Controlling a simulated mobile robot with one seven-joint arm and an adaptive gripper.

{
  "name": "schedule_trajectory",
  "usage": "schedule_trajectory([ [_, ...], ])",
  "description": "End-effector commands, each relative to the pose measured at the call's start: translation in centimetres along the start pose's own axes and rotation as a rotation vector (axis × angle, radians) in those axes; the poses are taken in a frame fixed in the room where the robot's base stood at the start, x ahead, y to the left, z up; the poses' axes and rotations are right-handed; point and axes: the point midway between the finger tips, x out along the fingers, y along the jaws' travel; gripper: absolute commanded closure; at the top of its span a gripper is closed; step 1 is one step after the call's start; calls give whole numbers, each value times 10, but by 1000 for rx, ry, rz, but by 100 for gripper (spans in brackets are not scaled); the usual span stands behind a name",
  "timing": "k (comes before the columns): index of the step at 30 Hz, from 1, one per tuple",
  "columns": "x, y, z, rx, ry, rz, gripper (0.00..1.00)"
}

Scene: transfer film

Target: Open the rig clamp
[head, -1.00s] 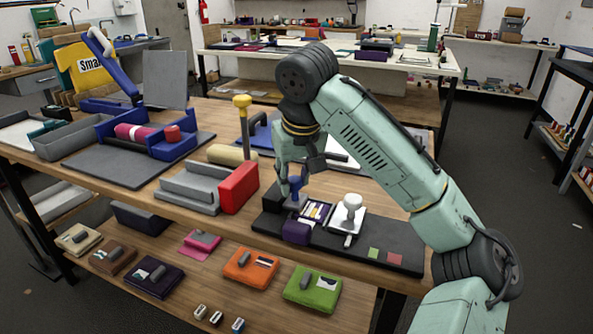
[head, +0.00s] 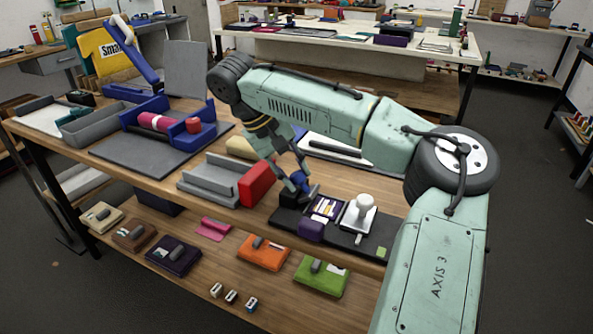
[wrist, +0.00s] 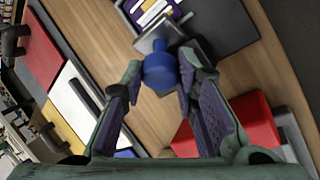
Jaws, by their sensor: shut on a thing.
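The rig stands on a dark mat (head: 364,240) at the front of the bench. Its clamp has a blue handle (head: 299,181) that leans in the head view. In the wrist view the blue handle (wrist: 161,72) lies between my fingers, with a grey metal plate (wrist: 168,40) behind it. My gripper (head: 296,176) is shut on this handle. A purple-framed card with yellow and white marks (head: 325,208) lies beside the clamp, and its edge shows in the wrist view (wrist: 152,10). The clamp's base is partly hidden by my gripper.
A purple block (head: 311,230) and a white press with a round knob (head: 362,212) stand on the mat. A red block (head: 257,184) and a grey channel (head: 208,182) stand left of my gripper. A blue-armed press (head: 137,50) stands farther left.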

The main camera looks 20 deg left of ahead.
Motion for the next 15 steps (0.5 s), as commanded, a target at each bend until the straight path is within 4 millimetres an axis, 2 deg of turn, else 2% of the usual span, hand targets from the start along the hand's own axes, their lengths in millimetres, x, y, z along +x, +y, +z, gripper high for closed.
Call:
schedule_trajectory([
  [13,0,0,-1,-4,-7,7,100],
  [14,0,0,-1,-4,-7,7,71],
  [15,0,0,-1,-4,-7,7,68],
])
